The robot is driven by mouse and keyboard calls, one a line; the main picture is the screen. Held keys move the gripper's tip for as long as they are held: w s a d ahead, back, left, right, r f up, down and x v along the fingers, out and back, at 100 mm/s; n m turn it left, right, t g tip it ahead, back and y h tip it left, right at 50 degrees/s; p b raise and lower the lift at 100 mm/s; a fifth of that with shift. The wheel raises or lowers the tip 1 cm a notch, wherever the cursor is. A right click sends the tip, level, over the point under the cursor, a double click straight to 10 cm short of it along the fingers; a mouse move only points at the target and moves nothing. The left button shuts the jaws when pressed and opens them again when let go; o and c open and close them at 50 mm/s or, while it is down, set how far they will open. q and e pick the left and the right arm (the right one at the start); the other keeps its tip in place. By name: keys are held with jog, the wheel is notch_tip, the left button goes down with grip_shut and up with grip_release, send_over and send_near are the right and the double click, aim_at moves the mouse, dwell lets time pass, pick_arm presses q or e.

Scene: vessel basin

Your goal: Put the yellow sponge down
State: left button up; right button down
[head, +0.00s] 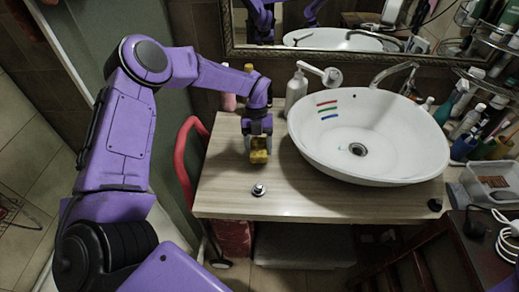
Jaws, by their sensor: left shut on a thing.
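The small yellow sponge (259,156) is at the fingertips of my left gripper (258,144), over the left part of the wooden counter (225,187). My left gripper points down and is shut on the sponge. I cannot tell whether the sponge touches the counter. The white basin (400,165) stands to the right of the sponge, with red, green and blue marks on its inner wall. My right gripper is not in view.
A white pump bottle (296,91) stands behind the gripper. A round metal knob (259,190) sits near the counter's front edge. Bottles crowd the right side beside a clear plastic box (494,182).

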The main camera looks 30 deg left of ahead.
aim_at(259, 153)
pick_arm(q)
notch_tip(259, 153, down, 3)
jog(key=shift+r, duration=0.15)
jog(key=shift+f, duration=0.4)
jog(key=o, duration=1.4)
jog(key=shift+r, duration=0.25)
jog(key=shift+w+a+r, duration=0.15)
jog(key=shift+w+r, duration=0.05)
jog(key=shift+r, duration=0.05)
jog(key=b+v, duration=0.2)
jog(key=v, duration=0.8)
jog(key=shift+r+b, duration=0.35)
jog(key=shift+b, duration=0.05)
jog(key=shift+a+r, duration=0.1)
jog(key=shift+r, duration=0.2)
